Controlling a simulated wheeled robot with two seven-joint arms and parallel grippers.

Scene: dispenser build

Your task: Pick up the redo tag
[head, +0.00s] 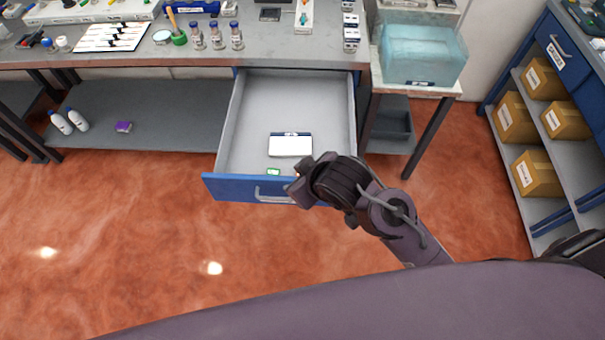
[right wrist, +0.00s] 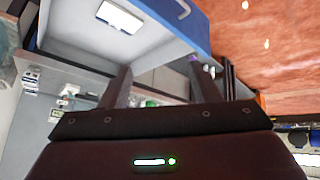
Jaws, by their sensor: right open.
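A blue-fronted drawer (head: 232,188) stands pulled out below the bench. On its floor lies a white card with a dark blue top strip (head: 290,149); its lettering is too small to read. A small green-and-white piece (head: 273,171) lies closer to the drawer front. I cannot tell which is the redo tag. My right gripper (head: 297,187) is by the drawer's front edge, apart from the card. In the right wrist view its fingers (right wrist: 163,88) are spread with nothing held, and the white card (right wrist: 120,16) shows beyond them. My left gripper is not in view.
The grey bench (head: 270,55) above holds small bottles (head: 217,38), a green mortar (head: 178,37) and papers (head: 112,37). A translucent blue bin (head: 422,55) stands to the right. Shelves with cardboard boxes (head: 540,175) are far right. The floor in front is clear.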

